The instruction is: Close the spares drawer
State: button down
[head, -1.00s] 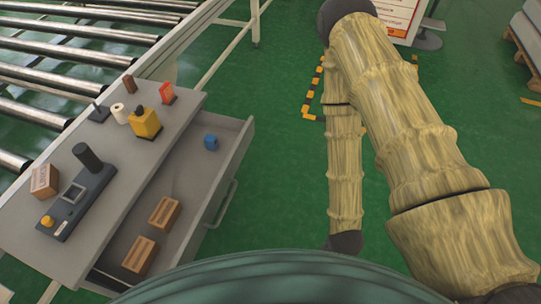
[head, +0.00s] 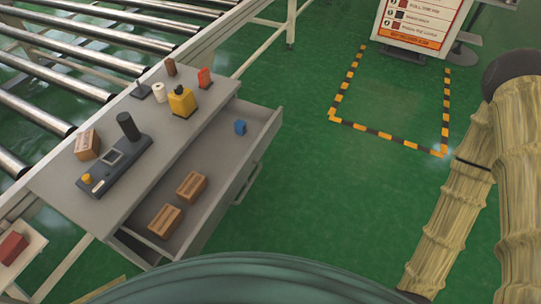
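The spares drawer (head: 262,116) stands pulled out from the grey cabinet (head: 190,140) at the left. Its handle (head: 248,184) is on the front, facing right. Inside lie two brown boxes (head: 191,186) near the front end and a small blue item (head: 240,127) toward the far end. My arm, in a tan ribbed cover, is at the right edge of the head view, well apart from the drawer. My gripper is not visible in this view.
On the cabinet top are a black device (head: 114,165), a brown box (head: 87,145), a yellow item (head: 181,101) and a red item (head: 205,78). A roller conveyor (head: 90,60) runs behind. Green floor (head: 310,180) is clear right of the drawer. A striped floor marking (head: 385,133) and sign (head: 420,22) lie beyond.

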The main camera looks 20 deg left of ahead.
aim_at(227, 159)
jog(key=k, duration=0.35)
jog(key=u, duration=1)
jog(key=i, duration=0.5)
jog(key=z, duration=0.05)
